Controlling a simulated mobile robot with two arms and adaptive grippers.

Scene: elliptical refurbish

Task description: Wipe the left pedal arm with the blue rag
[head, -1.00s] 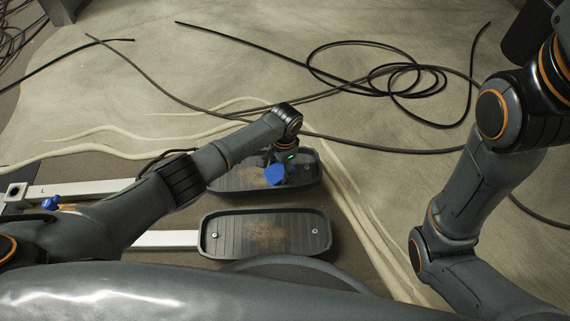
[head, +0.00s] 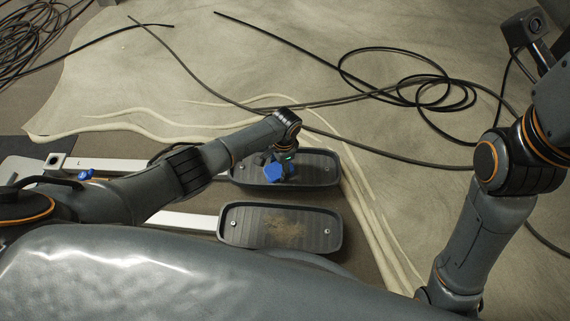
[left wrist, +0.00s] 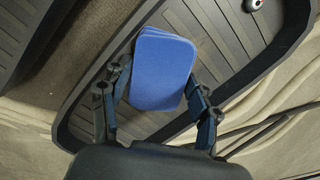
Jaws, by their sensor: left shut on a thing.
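The blue rag (head: 274,172) is in my left gripper (head: 282,165), which is shut on it over the far pedal (head: 322,168). In the left wrist view the folded rag (left wrist: 163,70) sits between the two fingers (left wrist: 160,98), with the ribbed grey pedal (left wrist: 222,35) below it. I cannot tell whether the rag touches the pedal. The white left pedal arm (head: 112,164), marked L, runs to the far pedal; my left arm hides part of it. The pedal surface that shows looks clean grey. My right gripper is not clearly in view.
The near pedal (head: 282,228), with brown dirt on it, is on a second white arm (head: 185,221). A blue knob (head: 86,174) is near the L mark. Black cables (head: 420,90) lie loosely on the beige floor sheet beyond the pedals.

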